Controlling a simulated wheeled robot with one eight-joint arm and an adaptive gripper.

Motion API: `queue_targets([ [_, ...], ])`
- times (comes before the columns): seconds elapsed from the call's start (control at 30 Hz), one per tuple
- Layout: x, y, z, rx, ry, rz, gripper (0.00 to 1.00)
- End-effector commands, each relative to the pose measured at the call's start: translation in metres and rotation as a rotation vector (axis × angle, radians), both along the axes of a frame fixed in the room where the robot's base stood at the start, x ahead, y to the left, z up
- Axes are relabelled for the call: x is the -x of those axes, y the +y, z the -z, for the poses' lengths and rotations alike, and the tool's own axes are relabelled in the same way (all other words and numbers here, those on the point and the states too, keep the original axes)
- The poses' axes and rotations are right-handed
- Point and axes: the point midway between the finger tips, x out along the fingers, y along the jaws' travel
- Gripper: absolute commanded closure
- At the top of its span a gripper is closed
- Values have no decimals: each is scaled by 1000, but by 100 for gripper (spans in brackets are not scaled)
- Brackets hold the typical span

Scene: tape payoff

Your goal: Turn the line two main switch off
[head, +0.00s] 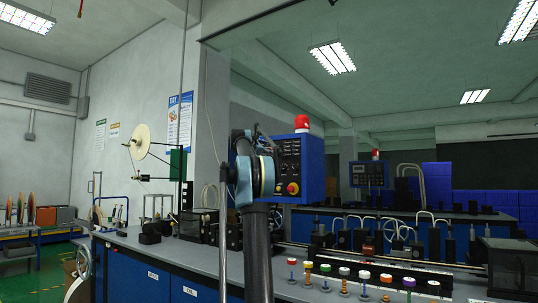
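A blue control box (312,165) with a dark front panel and a red beacon (302,123) on top stands behind my arm. A red knob on a yellow base (293,188) sits low on its panel. A second, smaller control panel (369,174) with a red beacon (375,155) stands farther back to the right. No line label is readable on either, and I cannot tell how any switch is set. My arm rises in front of the first box and covers its left part. My gripper is not clearly distinguishable among the dark parts near the arm's top.
A long workbench (205,262) with blue cabinets runs below the boxes. Several small coloured-top pieces (344,271) stand along its front right. A cream reel (140,142) is at left. Green floor (50,270) is open at the lower left.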

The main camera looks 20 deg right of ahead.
Motion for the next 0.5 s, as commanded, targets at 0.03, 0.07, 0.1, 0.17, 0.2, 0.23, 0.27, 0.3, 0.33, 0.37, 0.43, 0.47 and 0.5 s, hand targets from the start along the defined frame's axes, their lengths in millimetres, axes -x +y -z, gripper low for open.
queue_targets([
  [0.03,5,8,0,0,0,-1,40],
  [0.07,8,11,0,-1,0,-2,40],
  [0.1,12,16,0,0,0,-3,40],
  [0.17,18,25,0,-1,0,-2,40],
  [0.2,22,30,1,-1,0,-2,40],
  [0.23,25,33,1,-1,0,-2,40],
  [0.27,27,36,1,-1,0,-2,40],
  [0.3,30,41,1,-1,0,-2,40],
  [0.33,33,44,1,-1,0,-2,40],
  [0.37,35,47,1,-1,0,-2,40],
  [0.43,39,51,1,-1,1,-1,40],
  [0.47,40,53,1,-1,1,-1,40],
  [0.5,42,55,1,-1,1,-1,40],
])
